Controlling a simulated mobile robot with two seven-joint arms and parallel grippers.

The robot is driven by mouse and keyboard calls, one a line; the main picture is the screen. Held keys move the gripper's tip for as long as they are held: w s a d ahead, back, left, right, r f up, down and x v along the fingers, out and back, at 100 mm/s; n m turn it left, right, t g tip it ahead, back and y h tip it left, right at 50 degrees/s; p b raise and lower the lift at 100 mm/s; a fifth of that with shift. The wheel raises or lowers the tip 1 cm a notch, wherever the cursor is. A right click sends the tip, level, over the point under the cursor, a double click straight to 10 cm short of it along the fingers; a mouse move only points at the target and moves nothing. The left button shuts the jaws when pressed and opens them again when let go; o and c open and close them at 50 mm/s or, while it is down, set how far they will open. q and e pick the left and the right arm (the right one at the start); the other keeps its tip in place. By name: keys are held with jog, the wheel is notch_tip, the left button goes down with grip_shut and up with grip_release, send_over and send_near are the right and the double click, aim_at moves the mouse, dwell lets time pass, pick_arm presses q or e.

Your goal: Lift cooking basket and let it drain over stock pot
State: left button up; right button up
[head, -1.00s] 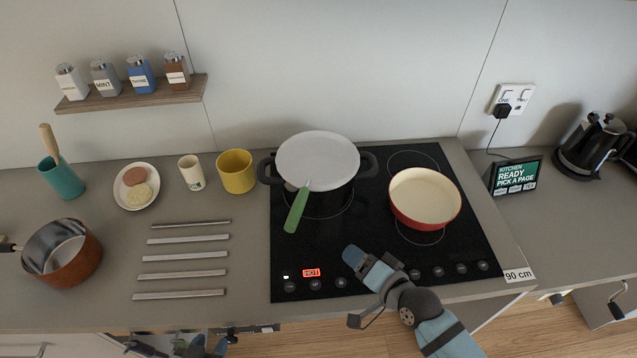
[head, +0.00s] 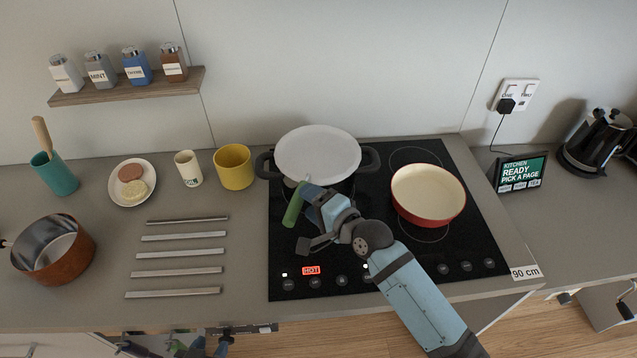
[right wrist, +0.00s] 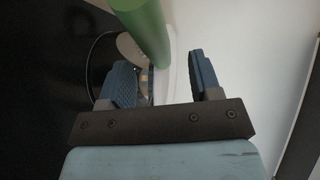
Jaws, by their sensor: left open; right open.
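My right gripper (head: 312,192) is open beside the upper end of the handle. In the right wrist view the green handle (right wrist: 142,30) is just beyond the open fingers (right wrist: 160,80), nearly in line with the gap; no grip on it shows. My left gripper (head: 222,338) is open and empty, low at the counter's front edge, partly cut off. The basket's inside is not visible.
A red pan (head: 428,196) stands on the hob's right side. A yellow mug (head: 233,167), a cup (head: 188,168), a plate (head: 122,196) and several metal bars (head: 178,254) lie left of the hob. A copper pot (head: 55,260) is far left. A red hot sign (head: 311,270) glows on the hob.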

jog(key=b+x, duration=0.1)
jog(key=x, duration=0.1)
jog(key=b+x, duration=0.1)
jog(key=shift+w+a+f+b, duration=0.1)
jog(key=shift+w+f+b, duration=0.25)
jog(key=shift+w+a, duration=0.2)
jog(key=shift+w, duration=0.05)
jog(key=shift+r, duration=0.1)
jog(key=c, duration=1)
jog(key=shift+r, duration=0.1)
grip_shut()
